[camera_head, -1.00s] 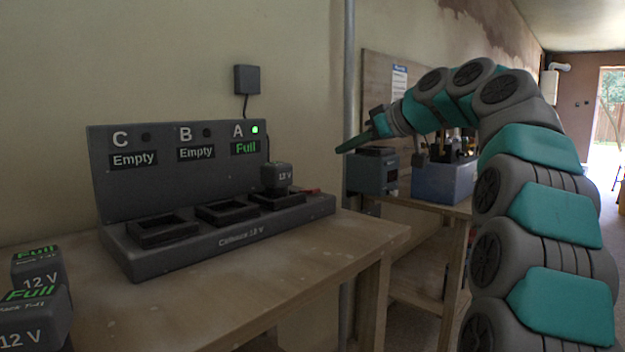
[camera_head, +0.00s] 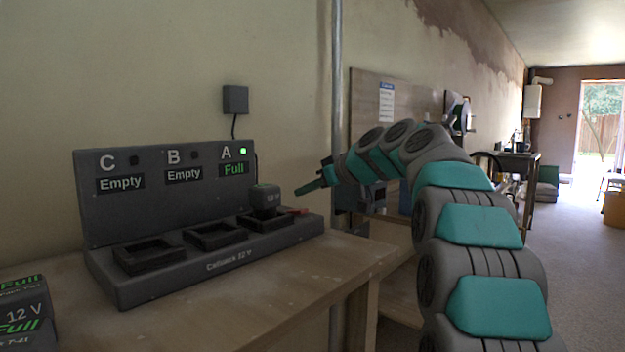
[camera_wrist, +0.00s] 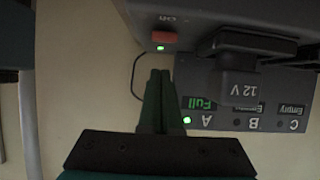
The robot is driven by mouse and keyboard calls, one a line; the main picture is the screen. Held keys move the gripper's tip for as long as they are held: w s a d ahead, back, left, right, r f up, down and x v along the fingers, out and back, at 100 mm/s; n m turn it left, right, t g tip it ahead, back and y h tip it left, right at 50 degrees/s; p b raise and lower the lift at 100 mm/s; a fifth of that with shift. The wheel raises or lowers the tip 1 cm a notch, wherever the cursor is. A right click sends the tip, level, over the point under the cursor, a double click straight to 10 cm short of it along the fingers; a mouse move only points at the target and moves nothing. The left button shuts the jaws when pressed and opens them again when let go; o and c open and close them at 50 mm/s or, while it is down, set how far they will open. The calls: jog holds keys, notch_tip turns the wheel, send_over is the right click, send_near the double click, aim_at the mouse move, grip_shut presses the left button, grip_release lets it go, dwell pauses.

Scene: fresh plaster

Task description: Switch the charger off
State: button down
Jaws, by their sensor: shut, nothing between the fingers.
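The grey charger (camera_head: 180,262) stands on the bench against the wall. Its display (camera_head: 233,169) reads A "Full" with a green light, B and C "Empty". A 12 V battery (camera_head: 264,198) sits in slot A; the other two slots are empty. A red switch (camera_head: 296,211) is at the charger's right end. In the wrist view the switch (camera_wrist: 164,38) has a lit green lamp beside it. My gripper (camera_head: 298,193) is shut and empty, above and just right of the charger's right end. In the wrist view my gripper's tips (camera_wrist: 160,72) point towards the switch, apart from it.
Batteries marked "Full" (camera_head: 25,315) stand at the bench's front left. A black wall box (camera_head: 235,99) with a cable hangs above the charger. A vertical pipe (camera_head: 337,80) runs behind my gripper. The front of the bench (camera_head: 270,300) is clear.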

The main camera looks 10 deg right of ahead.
aim_at(304, 209)
jog(key=shift+s+d+f, duration=0.1)
jog(key=shift+f, duration=0.55)
jog(key=shift+s+d+f, duration=0.1)
jog(key=shift+f, duration=0.5)
jog(key=shift+a+f, duration=0.1)
jog(key=f+b, duration=0.1)
jog(key=b, duration=0.2)
jog(key=shift+s+f+b, duration=0.1)
jog(key=shift+f+b, duration=0.1)
jog(key=shift+b, duration=0.2)
jog(key=t+b, duration=0.1)
jog(key=b, duration=0.1)
jog(key=shift+s+f+y+b, duration=0.1)
jog(key=shift+f+y+b, duration=0.1)
jog(key=shift+y+b, duration=0.2)
jog(key=shift+r, duration=0.55)
jog(key=shift+r+p, duration=0.55)
jog(key=shift+r, duration=0.1)
